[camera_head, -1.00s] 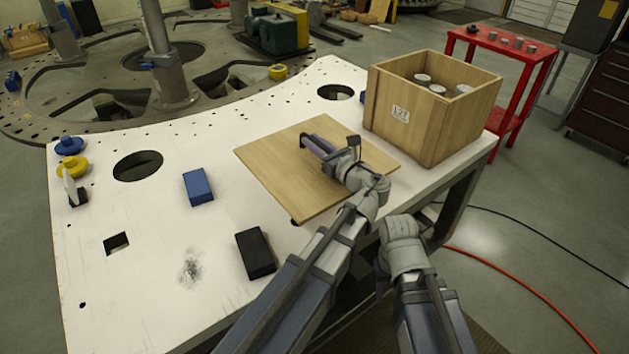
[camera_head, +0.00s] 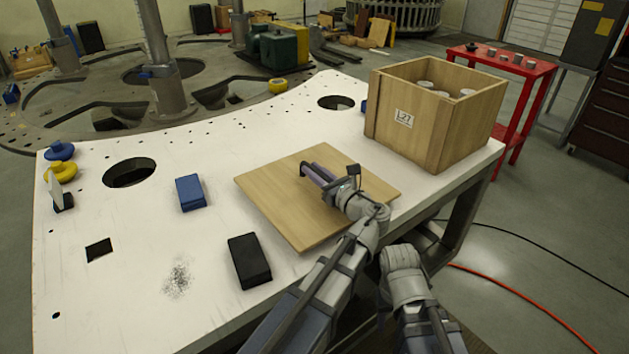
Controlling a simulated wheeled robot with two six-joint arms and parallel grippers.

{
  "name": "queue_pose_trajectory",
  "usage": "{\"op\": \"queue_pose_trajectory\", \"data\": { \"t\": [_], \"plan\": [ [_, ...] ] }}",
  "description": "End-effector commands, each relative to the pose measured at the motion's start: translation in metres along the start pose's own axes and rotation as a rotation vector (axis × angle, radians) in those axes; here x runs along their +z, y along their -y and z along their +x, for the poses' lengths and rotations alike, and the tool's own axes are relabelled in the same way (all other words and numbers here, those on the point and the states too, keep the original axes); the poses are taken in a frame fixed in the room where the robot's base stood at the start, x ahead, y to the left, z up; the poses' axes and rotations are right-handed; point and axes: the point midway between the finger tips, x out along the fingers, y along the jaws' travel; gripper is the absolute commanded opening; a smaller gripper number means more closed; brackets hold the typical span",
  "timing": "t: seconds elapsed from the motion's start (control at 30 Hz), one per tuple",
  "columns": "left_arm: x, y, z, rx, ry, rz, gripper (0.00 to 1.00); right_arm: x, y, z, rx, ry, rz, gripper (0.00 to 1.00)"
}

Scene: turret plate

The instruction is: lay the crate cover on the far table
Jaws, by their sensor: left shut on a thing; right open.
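The crate cover is a flat square wooden board (camera_head: 275,190). It is over the white table near its front edge, left of the open wooden crate (camera_head: 400,130). My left gripper (camera_head: 315,172) is over the middle of the cover and shut on it. The grip point is hidden by the fingers. The cover looks level; I cannot tell if it touches the table top. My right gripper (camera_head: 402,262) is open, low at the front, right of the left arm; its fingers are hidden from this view. Which table is the far table is not clear.
The white table (camera_head: 130,220) also holds a blue block (camera_head: 190,193), a black block (camera_head: 249,261) and yellow and blue knobs at its left edge. The crate holds several cans. A red table (camera_head: 505,58) with small cans stands behind the crate. A red cable lies at right.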

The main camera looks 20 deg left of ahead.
Motion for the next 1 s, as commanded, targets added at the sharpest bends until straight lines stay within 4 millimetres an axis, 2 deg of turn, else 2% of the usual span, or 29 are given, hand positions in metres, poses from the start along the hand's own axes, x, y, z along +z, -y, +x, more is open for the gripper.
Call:
{"op": "queue_pose_trajectory", "data": {
  "t": [0.03,0.33,0.57,0.6,0.83,1.0],
  "plan": [
    [-0.0074,0.0000,0.0000,0.000,0.003,0.001,0.00,-0.0005,0.0008,0.0081,0.000,0.000,0.000,0.50],
    [-0.0059,0.0000,0.0000,0.000,0.003,0.001,0.00,-0.0004,0.0006,0.0066,0.000,0.000,0.000,0.50],
    [-0.0124,0.0000,0.0000,0.000,0.003,0.001,0.00,-0.0008,0.0012,0.0130,0.000,0.000,0.000,0.50],
    [-0.0125,0.0000,0.0000,0.000,0.000,0.000,0.26,-0.0007,0.0012,0.0124,0.000,0.000,0.000,0.50],
    [-0.0119,0.0001,0.0000,0.000,0.000,0.000,0.52,-0.0007,0.0011,0.0119,0.000,0.000,0.000,0.50],
    [-0.0119,0.0002,-0.0001,0.000,0.000,0.000,0.54,-0.0007,0.0011,0.0119,0.000,0.000,0.000,0.50]
  ]
}}
